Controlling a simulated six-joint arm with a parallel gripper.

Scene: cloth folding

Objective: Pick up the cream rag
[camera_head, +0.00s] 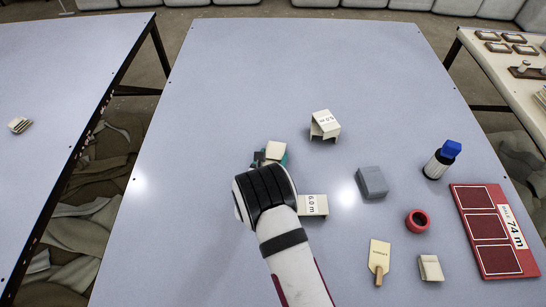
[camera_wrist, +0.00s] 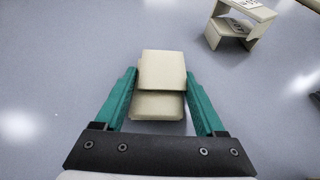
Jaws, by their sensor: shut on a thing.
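The cream rag (camera_head: 276,150) looks like a thick folded pad and shows just beyond my wrist in the head view. In the wrist view the rag (camera_wrist: 161,71) sits between the two teal fingers, with a second cream layer (camera_wrist: 157,106) below its near edge. My gripper (camera_wrist: 160,76) is shut on the rag, a finger along each side. In the head view my gripper (camera_head: 270,158) is mostly hidden behind my white and black wrist. I cannot tell whether the rag touches the table.
On the grey table (camera_head: 220,80), a cream stand (camera_head: 325,124) is up and right, and a labelled cream piece (camera_head: 313,205) is close right of my wrist. Farther right are a grey block (camera_head: 372,182), red ring (camera_head: 417,220), blue-capped bottle (camera_head: 437,165) and red tray (camera_head: 513,277). The far area is clear.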

